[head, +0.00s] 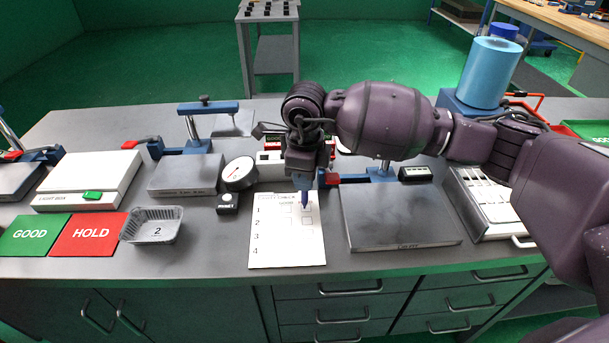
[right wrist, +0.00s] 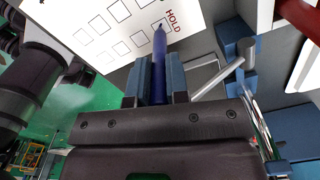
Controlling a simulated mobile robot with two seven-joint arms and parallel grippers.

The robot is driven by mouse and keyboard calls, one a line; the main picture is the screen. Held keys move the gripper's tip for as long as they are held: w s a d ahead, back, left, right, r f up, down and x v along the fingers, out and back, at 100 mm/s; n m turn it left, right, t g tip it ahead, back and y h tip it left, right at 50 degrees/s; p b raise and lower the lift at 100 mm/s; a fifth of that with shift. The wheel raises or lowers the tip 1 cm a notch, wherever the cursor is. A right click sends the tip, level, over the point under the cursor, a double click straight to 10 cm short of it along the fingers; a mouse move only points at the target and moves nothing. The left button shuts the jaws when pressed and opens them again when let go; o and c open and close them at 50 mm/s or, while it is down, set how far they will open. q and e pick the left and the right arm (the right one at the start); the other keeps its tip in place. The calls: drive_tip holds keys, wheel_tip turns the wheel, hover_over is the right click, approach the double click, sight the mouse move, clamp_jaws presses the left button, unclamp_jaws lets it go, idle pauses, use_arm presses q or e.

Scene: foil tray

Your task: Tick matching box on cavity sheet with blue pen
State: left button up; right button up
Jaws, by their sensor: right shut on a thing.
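The white cavity sheet (head: 275,245) lies flat on the grey bench, with rows numbered 1 to 4 and columns of boxes. It also shows in the right wrist view (right wrist: 75,25), with the red word HOLD near one column. My right gripper (head: 304,180) is above the sheet's upper right part, shut on the blue pen (right wrist: 159,60). The pen points down at the sheet near the upper boxes; whether its tip touches the paper I cannot tell. The foil tray (head: 152,226), marked 2, sits left of the sheet. My left gripper is not in view.
A green GOOD card (head: 30,235) and a red HOLD card (head: 90,234) lie left of the tray. A round dial gauge (head: 238,173) stands behind the sheet. A grey plate (head: 400,218) lies close on the sheet's right. Bare bench lies between tray and sheet.

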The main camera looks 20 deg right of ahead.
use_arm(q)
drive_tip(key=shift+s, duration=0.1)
use_arm(e)
drive_tip(key=shift+s, duration=0.15)
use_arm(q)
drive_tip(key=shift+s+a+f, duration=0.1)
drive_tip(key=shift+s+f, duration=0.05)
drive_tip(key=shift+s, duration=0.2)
use_arm(e)
drive_tip(key=shift+s+d, duration=0.1)
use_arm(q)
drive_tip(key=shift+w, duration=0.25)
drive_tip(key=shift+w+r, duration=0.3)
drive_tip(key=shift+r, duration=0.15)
use_arm(e)
drive_tip(key=shift+d, duration=0.1)
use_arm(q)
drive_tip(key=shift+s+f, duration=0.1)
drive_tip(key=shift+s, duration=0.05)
use_arm(e)
drive_tip(key=shift+w+d, duration=0.1)
drive_tip(key=shift+w, duration=0.15)
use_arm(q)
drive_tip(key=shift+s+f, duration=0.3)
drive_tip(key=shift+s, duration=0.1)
use_arm(e)
drive_tip(key=shift+w+d, duration=0.1)
